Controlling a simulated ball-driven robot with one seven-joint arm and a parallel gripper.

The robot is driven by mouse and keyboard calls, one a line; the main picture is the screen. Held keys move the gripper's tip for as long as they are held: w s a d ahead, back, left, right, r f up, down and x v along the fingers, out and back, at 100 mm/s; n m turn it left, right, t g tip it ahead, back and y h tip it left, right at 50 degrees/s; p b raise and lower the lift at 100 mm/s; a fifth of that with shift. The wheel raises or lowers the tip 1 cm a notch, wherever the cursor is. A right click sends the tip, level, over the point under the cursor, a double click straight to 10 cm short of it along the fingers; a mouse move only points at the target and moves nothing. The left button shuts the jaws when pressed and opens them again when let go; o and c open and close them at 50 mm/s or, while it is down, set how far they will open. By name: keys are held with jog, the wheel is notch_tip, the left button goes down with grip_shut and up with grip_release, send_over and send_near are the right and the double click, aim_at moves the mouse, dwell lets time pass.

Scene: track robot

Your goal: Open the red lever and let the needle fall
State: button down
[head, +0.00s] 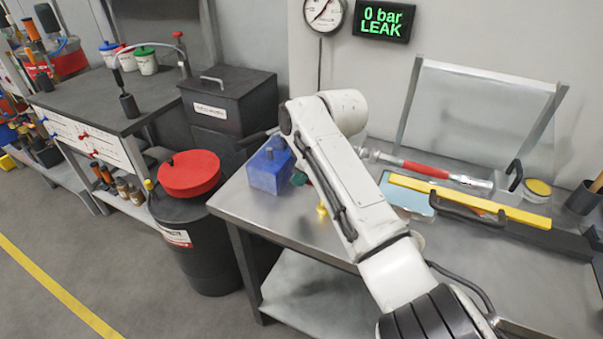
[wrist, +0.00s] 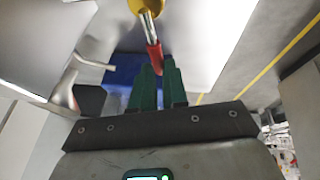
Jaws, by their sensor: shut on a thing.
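The red lever (wrist: 154,57) shows in the wrist view as a red sleeve on a metal stem below a yellow part (wrist: 149,5). My gripper (wrist: 159,72) has its green fingers closed around the red end. A small yellow part (head: 321,209) shows on the bench beside my arm. The display (head: 384,22) reads "0 bar LEAK".
A blue block (head: 270,166) stands at the bench's left end. A red-sleeved metal tool (head: 425,169), a yellow bar (head: 470,200) and a dark handle lie behind and right of my arm. A black drum (head: 205,245) with a red lid stands left of the bench.

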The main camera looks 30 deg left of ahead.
jog(key=shift+w+m, duration=0.25)
jog(key=shift+m, duration=0.25)
jog(key=shift+t, duration=0.3)
jog(key=c, duration=1.1)
grip_release()
jog(key=v, duration=1)
jog(key=shift+r, duration=0.35)
